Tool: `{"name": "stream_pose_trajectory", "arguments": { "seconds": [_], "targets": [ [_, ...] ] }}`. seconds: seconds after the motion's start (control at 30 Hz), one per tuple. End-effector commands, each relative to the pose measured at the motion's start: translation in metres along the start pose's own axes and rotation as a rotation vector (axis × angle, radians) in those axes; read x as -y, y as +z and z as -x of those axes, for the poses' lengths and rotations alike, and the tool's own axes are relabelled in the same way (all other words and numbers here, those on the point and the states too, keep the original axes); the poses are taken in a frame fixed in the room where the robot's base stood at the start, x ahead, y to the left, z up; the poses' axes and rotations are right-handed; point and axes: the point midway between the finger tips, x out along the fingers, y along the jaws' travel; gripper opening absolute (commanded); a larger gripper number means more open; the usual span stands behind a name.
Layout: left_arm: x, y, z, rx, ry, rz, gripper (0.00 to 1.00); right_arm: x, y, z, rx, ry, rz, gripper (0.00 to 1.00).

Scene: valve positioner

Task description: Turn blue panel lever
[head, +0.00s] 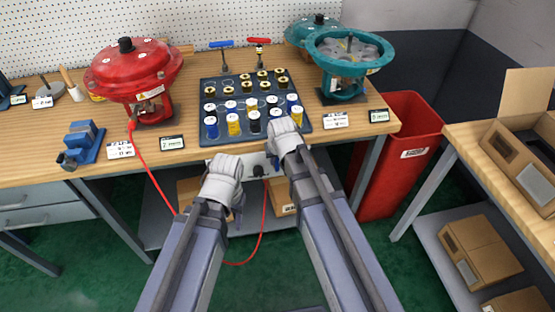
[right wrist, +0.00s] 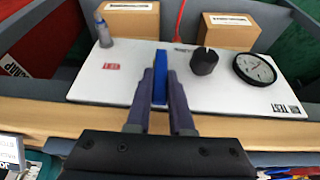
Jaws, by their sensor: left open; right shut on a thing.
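The white panel (head: 253,163) under the front edge of the table is partly hidden by my grippers in the head view. It fills the middle of the right wrist view (right wrist: 120,88). The blue panel lever (right wrist: 161,62) stands out from it between the fingers of my right gripper (right wrist: 161,80), which is shut on it. In the head view my right gripper (head: 284,138) is at the panel's right side, hiding the lever. My left gripper (head: 224,170) is open, at the panel's left side; its fingertips are hard to see.
The panel also has a black knob (right wrist: 204,61), a round gauge (right wrist: 255,69) and a grey fitting (right wrist: 103,32). Above, the table carries a red actuator (head: 133,75), a teal actuator (head: 350,60) and a dark tray (head: 294,123) of small cylinders. A red bin (head: 400,165) stands at right.

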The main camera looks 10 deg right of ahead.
Motion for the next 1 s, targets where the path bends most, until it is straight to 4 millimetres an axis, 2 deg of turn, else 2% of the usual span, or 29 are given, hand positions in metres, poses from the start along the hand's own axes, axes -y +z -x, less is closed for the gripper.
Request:
{"name": "stream_pose_trajectory", "arguments": {
  "seconds": [0.2,0.23,0.5,0.8,1.0],
  "targets": [
    [0.0,0.0,-0.001,0.0,0.0,0.0,0.5,0.001,0.003,0.0,0.007,0.0,0.003,0.0],
    [0.0,0.0,-0.001,0.0,0.0,0.0,0.5,0.001,0.003,0.0,0.007,0.0,0.003,0.21],
    [0.0,0.0,0.0,0.0,0.0,0.0,0.5,0.0,0.001,0.0,0.003,-0.001,0.002,0.5],
    [0.0,0.0,0.002,0.0,0.0,0.0,0.5,0.0,0.001,0.002,0.002,-0.001,0.001,0.5],
    [0.001,0.001,0.014,0.0,0.0,0.0,0.5,0.0,0.0,0.015,0.002,-0.001,0.001,0.5]
  ]
}}
